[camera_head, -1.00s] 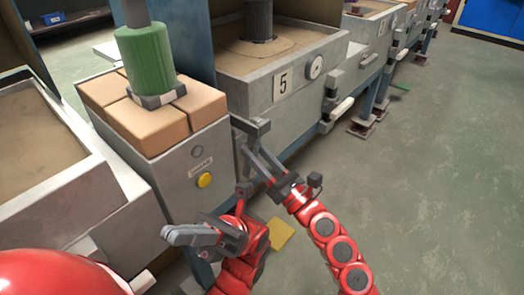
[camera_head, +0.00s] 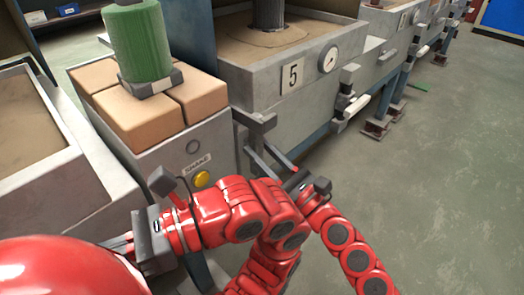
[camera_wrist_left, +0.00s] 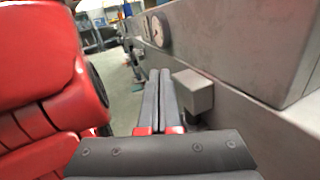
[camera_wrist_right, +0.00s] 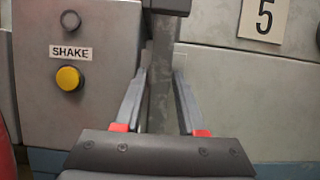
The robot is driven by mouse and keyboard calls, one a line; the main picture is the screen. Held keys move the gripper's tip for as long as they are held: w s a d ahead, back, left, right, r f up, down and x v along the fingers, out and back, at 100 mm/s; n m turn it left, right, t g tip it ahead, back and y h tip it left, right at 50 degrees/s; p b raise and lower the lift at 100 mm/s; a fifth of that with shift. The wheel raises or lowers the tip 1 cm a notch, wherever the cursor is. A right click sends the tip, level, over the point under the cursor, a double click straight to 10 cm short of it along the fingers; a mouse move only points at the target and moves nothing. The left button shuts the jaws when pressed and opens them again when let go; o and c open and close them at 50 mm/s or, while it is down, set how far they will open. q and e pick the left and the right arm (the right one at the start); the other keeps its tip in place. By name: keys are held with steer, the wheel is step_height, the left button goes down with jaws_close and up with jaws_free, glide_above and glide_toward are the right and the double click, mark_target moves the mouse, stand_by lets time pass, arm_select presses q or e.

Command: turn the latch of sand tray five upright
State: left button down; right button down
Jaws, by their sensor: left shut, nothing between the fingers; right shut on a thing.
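Tray five (camera_head: 285,80) carries a plate with the number 5 and a round gauge. At its left end a dark grey latch (camera_head: 262,121) juts from the front. In the right wrist view its grey bar (camera_wrist_right: 161,95) hangs nearly upright below a dark block. My right gripper (camera_head: 257,152) is shut on this bar, one finger on each side; the contact is small in the head view. My left gripper (camera_head: 124,243) points left, low in front of the bench, mostly hidden by my red arm. In the left wrist view its fingers (camera_wrist_left: 160,78) are together and empty.
Left of tray five stands a grey unit with a SHAKE label, yellow button (camera_head: 201,179), tan blocks (camera_head: 200,97) and a green cylinder (camera_head: 143,45). A grey box (camera_wrist_left: 193,91) is close beside the left fingers. The floor (camera_head: 440,170) at right is clear.

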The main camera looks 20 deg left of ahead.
steer(key=shift+g, duration=0.3)
steer(key=c, duration=0.6)
jaws_free()
steer(key=shift+c, duration=0.2)
steer(key=shift+d+f, duration=0.15)
steer(key=shift+d, duration=0.3)
arm_select(q)
steer(key=w+d+r+n+g+h+p, duration=0.3)
steer(key=w+d+g, duration=0.5)
steer(key=g, duration=0.3)
steer(key=shift+d+r+n+g, duration=0.3)
steer(key=shift+d+r+n, duration=0.25)
steer(key=shift+r, duration=0.4)
arm_select(e)
steer(key=v, duration=1.6)
steer(key=shift+s+f, duration=0.15)
steer(key=shift+s, duration=0.15)
arm_select(q)
steer(key=shift+a, duration=0.1)
arm_select(e)
steer(key=shift+d, duration=0.1)
